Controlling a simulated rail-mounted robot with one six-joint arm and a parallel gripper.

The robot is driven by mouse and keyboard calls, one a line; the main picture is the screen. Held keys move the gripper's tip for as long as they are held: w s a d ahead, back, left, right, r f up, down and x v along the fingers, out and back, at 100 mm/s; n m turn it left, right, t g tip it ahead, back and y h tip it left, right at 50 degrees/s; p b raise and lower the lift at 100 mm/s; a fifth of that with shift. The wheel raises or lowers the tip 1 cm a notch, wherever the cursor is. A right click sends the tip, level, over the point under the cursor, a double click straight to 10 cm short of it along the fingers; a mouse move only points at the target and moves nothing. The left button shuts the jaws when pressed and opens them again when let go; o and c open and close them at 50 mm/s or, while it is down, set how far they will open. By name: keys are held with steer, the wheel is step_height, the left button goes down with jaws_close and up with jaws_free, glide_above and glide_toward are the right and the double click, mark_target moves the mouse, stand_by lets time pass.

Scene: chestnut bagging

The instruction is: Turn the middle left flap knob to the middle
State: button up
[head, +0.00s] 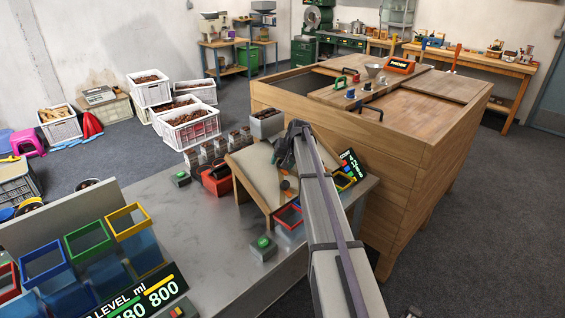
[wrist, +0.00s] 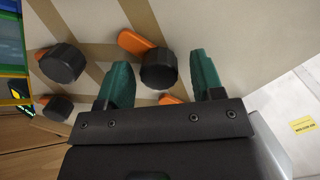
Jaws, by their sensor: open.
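The slanted beige board (head: 245,170) with the sorting channels stands on the grey table in the head view. In the wrist view, a round black knob (wrist: 158,70) with an orange flap (wrist: 134,42) pointing to the upper left sits between my green fingers. My gripper (wrist: 161,76) is open, with one finger on each side of this knob; contact cannot be told. Two other black knobs, an upper one (wrist: 62,64) and a lower one (wrist: 57,108), show on the left with orange flaps. Another orange flap (wrist: 170,100) is partly hidden behind my gripper. Which knob is the middle left one cannot be told.
A green button (head: 263,243) and a red-rimmed bin (head: 289,216) stand in front of the board. A red device (head: 216,180) is to its left. A large wooden cabinet (head: 410,165) rises close behind and to the right.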

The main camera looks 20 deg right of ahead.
steer(key=p+v, duration=0.9)
steer(key=v, duration=0.1)
steer(key=shift+r+p, duration=0.35)
steer(key=shift+p, duration=0.05)
steer(key=shift+s+d, duration=0.1)
steer(key=s+a+n+g, duration=0.1)
steer(key=s+a, duration=0.8)
steer(key=s, duration=0.2)
steer(key=s+a+f+n+g+h, duration=0.1)
steer(key=s+a+n, duration=0.1)
steer(key=s+a, duration=0.6)
steer(key=s+a+n+g+h, duration=0.1)
steer(key=s+a+g, duration=0.1)
steer(key=s+a, duration=0.7)
steer(key=s, duration=0.7)
steer(key=shift+s+a+f+n, duration=0.2)
steer(key=shift+a+f+n, duration=0.1)
steer(key=shift+n, duration=0.1)
